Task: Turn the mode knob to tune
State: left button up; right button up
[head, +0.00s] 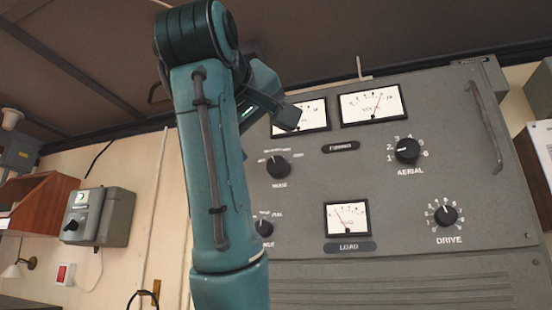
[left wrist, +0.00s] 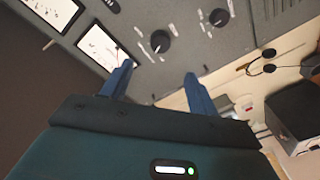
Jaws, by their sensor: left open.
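The mode knob (head: 278,166) is a round black knob with a white pointer on the grey panel, below the left meter. Its pointer appears to point roughly upward; the position words around it are too small to read. It also shows in the left wrist view (left wrist: 160,41), beyond the fingertips. My left gripper (head: 288,116) is in front of the left meter, above the knob, and partly covers that meter. In the left wrist view its two blue fingers (left wrist: 158,85) are apart with nothing between them, not touching the knob. My right gripper is not in view.
The panel also carries an aerial knob (head: 407,151), a drive knob (head: 446,216), a lower left knob (head: 264,228) partly behind my arm, and a load meter (head: 348,218). A handle (head: 484,127) stands out at the right. A grey wall box (head: 98,216) hangs left.

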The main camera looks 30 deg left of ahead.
pick_arm(q)
jog(key=p, duration=0.2)
send_near(277, 165)
jog(key=w, duration=0.2)
jog(key=p+x, duration=0.1)
jog(key=x, duration=0.2)
jog(key=p+x, duration=0.1)
jog(key=x, duration=0.2)
jog(key=shift+a+r, duration=0.1)
jog(key=shift+a, duration=0.3)
jog(key=shift+w, duration=0.2)
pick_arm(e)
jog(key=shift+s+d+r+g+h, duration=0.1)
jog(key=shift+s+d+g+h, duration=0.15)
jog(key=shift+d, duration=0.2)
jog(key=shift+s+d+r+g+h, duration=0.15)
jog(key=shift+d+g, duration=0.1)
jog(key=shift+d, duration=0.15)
pick_arm(q)
jog(key=shift+a, duration=0.1)
jog(key=shift+c, duration=0.4)
jog(key=c, duration=0.9)
